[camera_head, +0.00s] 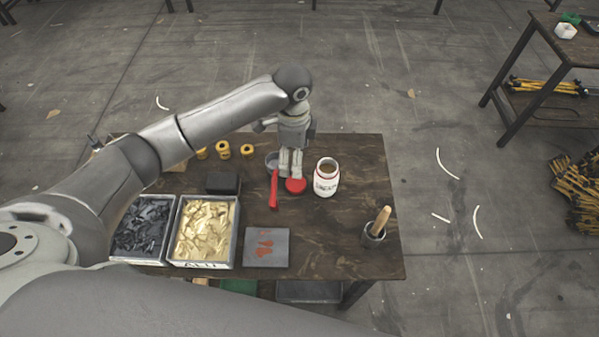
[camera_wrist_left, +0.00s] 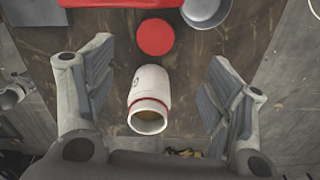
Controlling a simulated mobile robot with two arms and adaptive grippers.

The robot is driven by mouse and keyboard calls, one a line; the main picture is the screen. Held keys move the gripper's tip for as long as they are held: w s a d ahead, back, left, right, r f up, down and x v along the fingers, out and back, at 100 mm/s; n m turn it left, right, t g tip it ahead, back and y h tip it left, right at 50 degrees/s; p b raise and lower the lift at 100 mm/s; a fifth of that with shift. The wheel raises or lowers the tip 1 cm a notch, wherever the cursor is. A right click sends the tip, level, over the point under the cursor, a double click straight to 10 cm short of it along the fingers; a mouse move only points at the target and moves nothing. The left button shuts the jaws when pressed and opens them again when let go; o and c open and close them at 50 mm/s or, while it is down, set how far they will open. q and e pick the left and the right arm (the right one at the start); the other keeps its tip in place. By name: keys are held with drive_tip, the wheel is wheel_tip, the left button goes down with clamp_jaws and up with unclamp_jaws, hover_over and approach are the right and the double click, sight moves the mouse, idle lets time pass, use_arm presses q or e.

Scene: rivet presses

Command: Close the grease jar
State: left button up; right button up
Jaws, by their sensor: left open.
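The grease jar (camera_head: 326,181) is white with a red ring near its mouth and stands upright and uncovered on the dark table. Brownish grease shows inside. The jar also shows in the left wrist view (camera_wrist_left: 149,92). The round red lid (camera_head: 297,186) lies on the table just left of the jar; in the wrist view the lid (camera_wrist_left: 155,37) is apart from it. My left gripper (camera_head: 291,172) points down near the lid and partly covers it in the head view. In the wrist view its fingers (camera_wrist_left: 160,55) are spread wide and empty. My right gripper is not in view.
A red tool (camera_head: 274,192) and a grey bowl (camera_head: 271,158) are close to the lid. Trays of dark (camera_head: 169,256) and gold scraps (camera_head: 236,254), a grey plate (camera_head: 266,259) and a cup with a wooden handle (camera_head: 374,238) stand nearer. The table right of the jar is clear.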

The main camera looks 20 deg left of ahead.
use_arm(q)
hover_over(295, 183)
wheel_tip(295, 183, down, 5)
drive_tip(key=shift+f+p, duration=0.2)
drive_tip(key=shift+p, duration=0.2)
drive_tip(key=shift+f, duration=0.2)
wheel_tip(295, 183, down, 5)
drive_tip(key=shift+r+p, duration=0.15)
drive_tip(key=shift+p, duration=0.6)
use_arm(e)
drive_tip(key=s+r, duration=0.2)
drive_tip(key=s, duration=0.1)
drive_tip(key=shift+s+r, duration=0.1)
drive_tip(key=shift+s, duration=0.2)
use_arm(q)
drive_tip(key=c, duration=0.7)
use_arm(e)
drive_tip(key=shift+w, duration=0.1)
